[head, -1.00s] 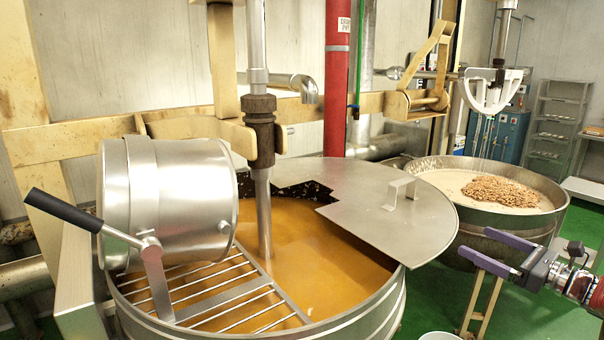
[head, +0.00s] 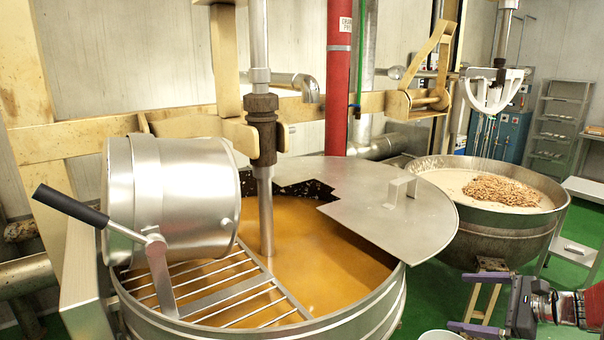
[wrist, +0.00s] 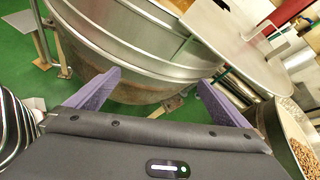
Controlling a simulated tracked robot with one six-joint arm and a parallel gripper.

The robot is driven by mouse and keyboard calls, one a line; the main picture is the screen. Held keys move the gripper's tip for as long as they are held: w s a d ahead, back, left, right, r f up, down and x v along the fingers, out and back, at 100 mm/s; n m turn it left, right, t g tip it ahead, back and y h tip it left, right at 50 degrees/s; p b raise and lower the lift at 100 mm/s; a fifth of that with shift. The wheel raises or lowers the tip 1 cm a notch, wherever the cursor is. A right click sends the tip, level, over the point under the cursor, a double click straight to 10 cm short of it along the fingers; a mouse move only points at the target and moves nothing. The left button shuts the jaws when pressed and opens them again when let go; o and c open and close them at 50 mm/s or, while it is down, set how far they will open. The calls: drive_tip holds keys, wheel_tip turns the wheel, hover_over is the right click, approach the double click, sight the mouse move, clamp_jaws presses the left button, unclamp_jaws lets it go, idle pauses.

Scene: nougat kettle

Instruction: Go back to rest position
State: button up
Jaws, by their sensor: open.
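My gripper (head: 482,297) is at the lower right of the head view, beside the near kettle and in front of the far one. In the wrist view its two purple fingers (wrist: 160,95) are spread wide, with nothing between them. The near kettle (head: 352,325) holds amber liquid and stands to the left of my gripper, apart from it in the head view. Its outer wall (wrist: 140,60) fills the upper middle of the wrist view, beyond the fingers.
A steel lid (head: 400,222) covers part of the near kettle. A tilted steel pot (head: 180,200) with a black-handled lever (head: 70,205) sits over its grate. The far kettle (head: 510,245) holds nuts in pale mass. A white bucket (head: 440,336) stands low beside the near kettle. Green floor shows around.

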drive_tip(key=s+a+f+n+g+h, duration=0.1)
drive_tip(key=s+a+n+g+h, duration=0.5)
drive_tip(key=s+a+n, duration=0.9)
drive_tip(key=s+a+r+n+t+h, duration=0.2)
drive_tip(key=s+a+r+n, duration=0.5)
drive_tip(key=s+a, duration=0.2)
drive_tip(key=shift+s+n+h, duration=0.3)
drive_tip(key=shift+s+n, duration=0.1)
drive_tip(key=shift+s, duration=0.25)
